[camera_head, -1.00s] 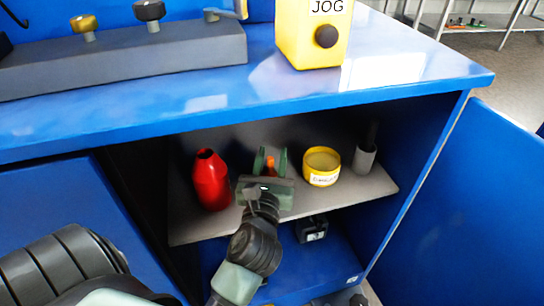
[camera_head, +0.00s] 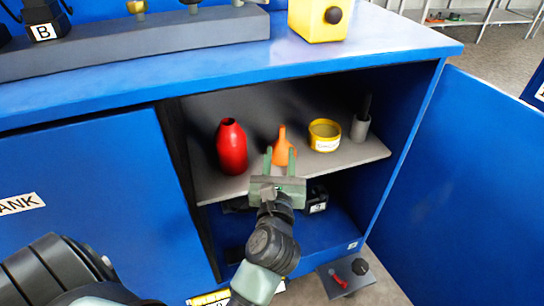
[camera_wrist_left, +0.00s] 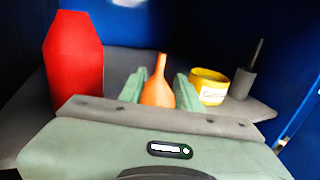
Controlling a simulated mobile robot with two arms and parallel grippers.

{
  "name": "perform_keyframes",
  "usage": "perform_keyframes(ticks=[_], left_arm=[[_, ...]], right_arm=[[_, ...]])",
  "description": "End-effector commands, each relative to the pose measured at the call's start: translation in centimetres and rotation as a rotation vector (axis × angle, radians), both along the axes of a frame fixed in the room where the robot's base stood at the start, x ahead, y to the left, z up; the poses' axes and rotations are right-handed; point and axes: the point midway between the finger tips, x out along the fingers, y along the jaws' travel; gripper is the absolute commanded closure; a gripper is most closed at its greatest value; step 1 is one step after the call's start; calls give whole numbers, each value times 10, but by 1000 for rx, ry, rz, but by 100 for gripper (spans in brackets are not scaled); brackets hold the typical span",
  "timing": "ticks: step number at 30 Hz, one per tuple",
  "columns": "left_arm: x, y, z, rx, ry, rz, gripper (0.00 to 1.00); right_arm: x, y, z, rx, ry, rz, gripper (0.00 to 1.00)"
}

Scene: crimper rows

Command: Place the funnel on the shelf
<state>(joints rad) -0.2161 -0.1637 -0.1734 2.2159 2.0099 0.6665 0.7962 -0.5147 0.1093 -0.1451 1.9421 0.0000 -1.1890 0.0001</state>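The orange funnel (camera_head: 283,148) stands upright, narrow end up, on the grey shelf (camera_head: 222,187) inside the blue cabinet. It also shows in the left wrist view (camera_wrist_left: 158,90). My left gripper (camera_head: 281,163) is open just in front of the funnel. Its two green fingers point at the funnel's lower part, one on each side, with nothing clamped between them. The funnel's base is partly hidden by the gripper. My right gripper is not in view.
A red bottle (camera_head: 232,148) stands left of the funnel. A yellow tin (camera_head: 324,135) and a grey cup (camera_head: 360,128) stand to its right. The open blue door (camera_head: 470,190) bounds the right side. A black item (camera_head: 317,201) sits below the shelf.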

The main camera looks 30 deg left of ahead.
Motion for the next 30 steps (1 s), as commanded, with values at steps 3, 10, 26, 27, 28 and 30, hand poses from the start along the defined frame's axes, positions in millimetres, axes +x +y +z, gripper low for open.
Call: perform_keyframes(ticks=[3, 10, 26, 27, 28, 30], left_arm=[[2, -3, 4, 60, -3, -10, 66], [4, -65, 20, 836, -9, -202, 66], [-170, -110, -340, -2571, -320, 1599, 66], [-185, -96, -352, -2463, -326, 1604, 66], [-194, -86, -359, -2393, -328, 1605, 66], [-211, -68, -369, -2272, -335, 1608, 66]], right_arm=[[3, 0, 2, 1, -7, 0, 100], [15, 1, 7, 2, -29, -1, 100], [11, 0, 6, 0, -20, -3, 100], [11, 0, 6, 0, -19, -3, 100], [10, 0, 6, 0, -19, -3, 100], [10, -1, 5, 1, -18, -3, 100]])
